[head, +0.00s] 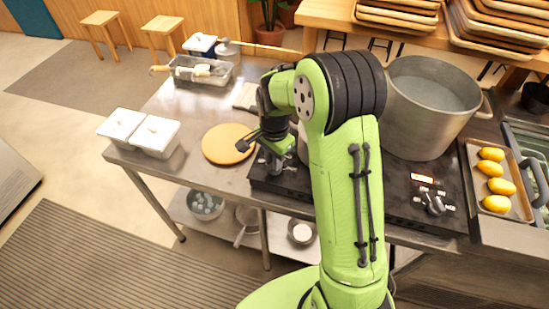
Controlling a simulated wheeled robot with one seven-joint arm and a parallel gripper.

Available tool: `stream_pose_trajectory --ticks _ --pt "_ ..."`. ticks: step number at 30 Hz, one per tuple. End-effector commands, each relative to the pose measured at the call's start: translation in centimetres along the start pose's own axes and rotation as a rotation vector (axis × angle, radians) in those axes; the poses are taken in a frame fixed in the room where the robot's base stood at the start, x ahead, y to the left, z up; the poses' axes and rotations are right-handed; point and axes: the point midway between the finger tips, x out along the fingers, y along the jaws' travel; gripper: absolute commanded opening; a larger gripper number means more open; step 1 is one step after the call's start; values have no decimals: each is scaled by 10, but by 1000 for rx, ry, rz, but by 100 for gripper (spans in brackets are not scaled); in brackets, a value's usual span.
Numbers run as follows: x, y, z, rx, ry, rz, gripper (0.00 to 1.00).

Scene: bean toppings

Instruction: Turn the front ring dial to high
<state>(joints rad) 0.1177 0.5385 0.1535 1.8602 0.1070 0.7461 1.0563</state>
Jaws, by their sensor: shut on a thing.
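A black cooktop (256,180) sits on the steel counter, mostly hidden behind my green arm. My gripper (266,152) is at its front left part, low over the panel. It is shut on what looks like a dial (276,166) there, though the fingers and dial are small and partly hidden. The dial's setting cannot be read. A second dial (434,204) with white markings and a small lit display (423,179) shows on the right part of the black surface, clear of the gripper.
A large steel pot (425,112) stands behind my arm at right. Yellow lemons (495,186) lie on a tray at far right. A round wooden board (226,144) lies just left of the gripper. White-lidded containers (140,130) stand at the counter's left end.

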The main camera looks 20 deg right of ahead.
Motion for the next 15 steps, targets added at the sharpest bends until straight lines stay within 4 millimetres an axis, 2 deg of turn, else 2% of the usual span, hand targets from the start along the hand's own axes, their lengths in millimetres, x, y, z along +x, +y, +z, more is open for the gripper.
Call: stream_pose_trajectory --ticks 15 --pt "-1 -1 -1 462 2 -5 0"
